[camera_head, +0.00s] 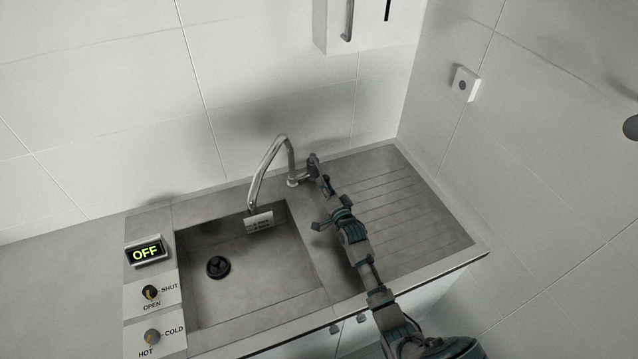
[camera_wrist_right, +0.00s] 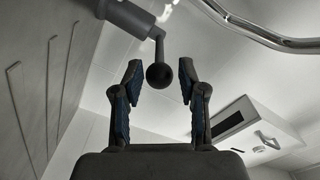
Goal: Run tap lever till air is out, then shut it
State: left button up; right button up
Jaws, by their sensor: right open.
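The tap (camera_head: 270,165) has a tall chrome spout arched over the sink; no water shows at its mouth. Its dark tap lever (camera_head: 321,180) sits to the right of the spout's foot. In the right wrist view the lever ends in a dark ball (camera_wrist_right: 159,75). My right gripper (camera_head: 329,213) is just in front of the lever. Its two fingers (camera_wrist_right: 160,82) are spread, with the ball seen between the fingertips and a gap on both sides. No contact shows. My left gripper is not in view.
A display (camera_head: 146,252) reads OFF. Below it are a SHUT/OPEN knob (camera_head: 150,292) and a COLD/HOT knob (camera_head: 152,336). The sink (camera_head: 250,282) is empty with a dark drain (camera_head: 218,267). The ribbed drainboard (camera_head: 420,215) is clear.

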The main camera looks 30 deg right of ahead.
aim_at(322, 173)
jog(key=w+b, duration=0.1)
jog(key=w+d+b, duration=0.1)
jog(key=w, duration=0.1)
jog(key=w+d+b, duration=0.1)
jog(key=shift+w+f, duration=0.1)
jog(key=shift+w, duration=0.45)
jog(key=shift+a+r, duration=0.2)
jog(key=shift+a, duration=0.3)
jog(key=shift+c, duration=0.8)
jog(key=shift+a, duration=0.1)
grip_shut()
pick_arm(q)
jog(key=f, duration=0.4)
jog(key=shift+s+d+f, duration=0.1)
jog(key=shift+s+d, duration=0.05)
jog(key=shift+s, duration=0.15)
pick_arm(e)
jog(key=shift+d, duration=0.25)
